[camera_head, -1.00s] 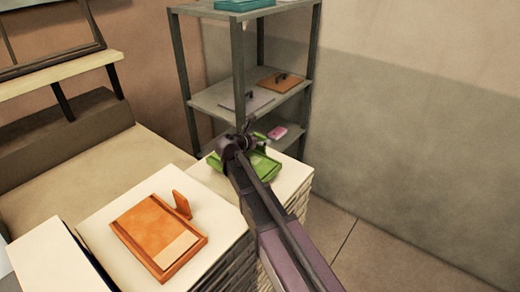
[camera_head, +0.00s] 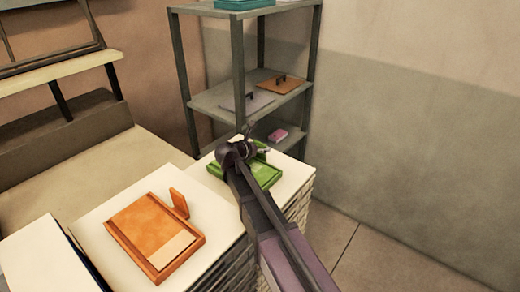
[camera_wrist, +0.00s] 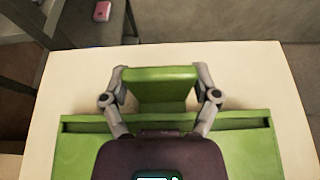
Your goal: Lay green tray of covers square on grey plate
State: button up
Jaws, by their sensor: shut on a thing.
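The green tray (camera_head: 262,175) is at the far end of a cream-topped stack, in the middle of the head view. My gripper (camera_wrist: 160,73) is shut on its upright green tab, one finger at each side. The tray's flat body also shows in the wrist view (camera_wrist: 75,152), with a dark slot along its edge; my gripper's body hides its middle. I cannot tell whether the tray touches the cream top. In the head view my arm covers part of the tray. A grey plate (camera_head: 262,101) with a dark handle lies on the middle shelf behind.
An orange tray (camera_head: 140,217) with an upright tab lies on the nearer cream top at left. A brown plate (camera_head: 292,86) with a handle lies beside the grey one. A pink item (camera_head: 278,135) is on the lower shelf. Shelf posts (camera_head: 238,75) stand just behind the stack. Floor at right is clear.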

jog(key=o, duration=1.2)
jog(key=shift+c, duration=0.2)
jog(key=shift+s+r, duration=0.1)
jog(key=shift+s+a+r+p, duration=0.3)
jog(key=shift+s+a+p, duration=0.05)
jog(key=shift+s+a, duration=0.1)
jog(key=p+v, duration=0.4)
jog(key=v, duration=0.6)
jog(key=shift+s+a, duration=0.15)
jog(key=shift+s, duration=0.05)
